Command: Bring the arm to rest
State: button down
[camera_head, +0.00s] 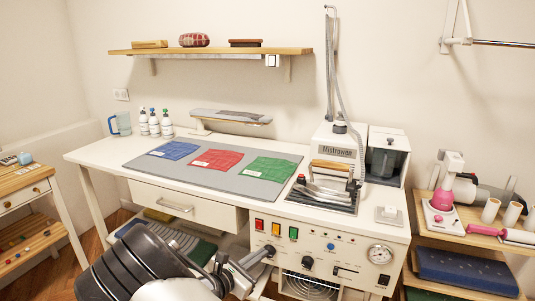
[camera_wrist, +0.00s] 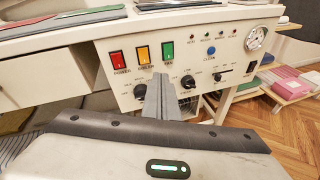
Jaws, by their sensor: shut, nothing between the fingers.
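My gripper (camera_wrist: 161,80) shows in the wrist view as two grey fingers lying together, shut with nothing between them. It points at the front panel (camera_wrist: 133,78) of the ironing station. In the head view my gripper (camera_head: 268,251) is low in front of the station, left of the middle knob and below the coloured switches. I cannot tell whether the fingertips touch the panel. My arm comes in from the bottom left of the head view and hides part of the space under the table.
The white table (camera_head: 90,154) carries a grey mat (camera_head: 222,183) with blue, red and green cloths. A side shelf (camera_head: 470,238) with a pink machine stands at right. A drawer (camera_head: 185,205) hangs under the tabletop.

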jog(key=s+d+r+m+g, duration=0.5)
jog(key=d+r+m, duration=0.15)
jog(key=d, duration=0.25)
jog(key=s+d+r+m+g, duration=0.4)
jog(key=s+d+r+m, duration=0.2)
jog(key=d+m, duration=0.2)
jog(key=s+d+r+m+t+y, duration=0.1)
jog(key=s+r+m+y, duration=0.4)
jog(key=s, duration=0.5)
jog(key=s+r+m+t+y, duration=0.1)
jog(key=s+r+m+y, duration=0.3)
jog(key=s+r+m, duration=0.5)
notch_tip(320, 180, up, 19)
jog(key=s+n+p, duration=0.1)
jog(key=n+p, duration=0.1)
jog(key=p, duration=1.8)
jog(key=shift+s+f, duration=0.15)
jog(key=shift+f, duration=0.05)
jog(key=shift+a, duration=0.1)
